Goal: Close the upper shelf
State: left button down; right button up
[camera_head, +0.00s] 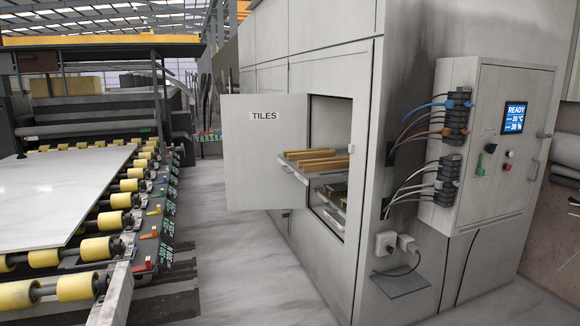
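The upper shelf (298,173) is a grey pull-out shelf in the opening of a large grey cabinet (270,80). It sticks out of the opening to the left, with several tan bars (325,163) lying on it. A door labelled TILES (255,150) stands open on the left of the opening. A lower shelf (330,205) shows beneath, with items on it; it looks mostly inside the cabinet. Neither of my grippers shows in this view.
A roller conveyor (120,200) with yellow rollers carries a white slab (65,190) on the left. A control box (495,140) with a lit screen and cables is on the cabinet's right side. Sockets (395,243) sit low on the cabinet. The floor (230,265) between conveyor and cabinet is clear.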

aim_at(316, 162)
jog(key=i, duration=0.5)
jog(key=i+j+z, duration=0.15)
jog(key=i, duration=0.9)
jog(key=i+j+z, duration=0.15)
jog(key=i, duration=0.35)
jog(key=i+j, duration=0.15)
jog(key=i, duration=0.35)
jog(key=i+j+z, duration=0.1)
jog(key=i, duration=0.4)
jog(key=i+j+z, duration=0.1)
jog(key=i+j, duration=0.2)
jog(key=i, duration=0.2)
